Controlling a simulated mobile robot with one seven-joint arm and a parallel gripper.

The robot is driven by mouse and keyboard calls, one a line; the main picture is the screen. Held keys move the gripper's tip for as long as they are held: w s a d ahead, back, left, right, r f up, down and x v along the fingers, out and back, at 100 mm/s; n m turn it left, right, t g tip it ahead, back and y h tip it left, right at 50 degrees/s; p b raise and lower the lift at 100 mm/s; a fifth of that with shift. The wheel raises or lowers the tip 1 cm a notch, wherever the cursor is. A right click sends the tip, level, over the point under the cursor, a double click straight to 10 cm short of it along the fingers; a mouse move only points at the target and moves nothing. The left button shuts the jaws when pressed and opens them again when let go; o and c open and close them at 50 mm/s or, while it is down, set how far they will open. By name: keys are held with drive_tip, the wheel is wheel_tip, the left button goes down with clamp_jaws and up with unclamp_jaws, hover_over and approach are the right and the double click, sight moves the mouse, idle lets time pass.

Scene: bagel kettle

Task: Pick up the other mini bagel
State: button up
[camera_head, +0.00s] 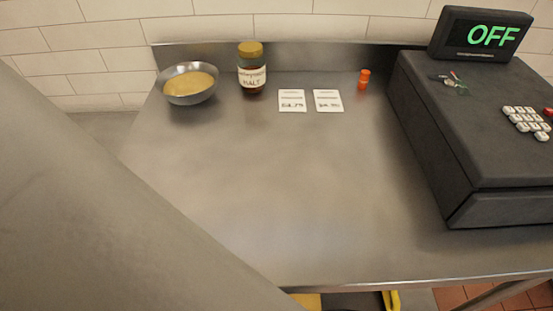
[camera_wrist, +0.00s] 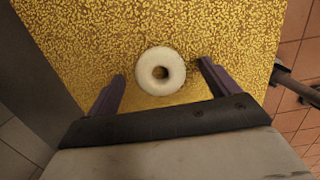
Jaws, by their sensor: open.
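A pale, round mini bagel (camera_wrist: 148,83) with a hole in its middle lies on a yellow speckled surface (camera_wrist: 75,40) in the wrist view. My gripper (camera_wrist: 161,82) is open, with one dark purple finger to the left of the bagel and one to the right. There are gaps between both fingers and the bagel. From this view I cannot tell how high the fingers are above the surface. The head view shows neither the bagel nor my gripper. No second bagel is in view.
The head view shows a steel counter (camera_head: 255,190) with a bowl (camera_head: 188,96) of tan contents, a malt jar (camera_head: 252,75), two price cards and an orange object (camera_head: 363,79). A cash register (camera_head: 480,130) stands at right. The counter's middle is clear. A dark bar (camera_wrist: 298,86) is at the surface's right.

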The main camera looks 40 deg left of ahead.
drive_tip(key=c, duration=1.1)
drive_tip(key=shift+o, duration=0.2)
drive_tip(key=shift+r, duration=0.1)
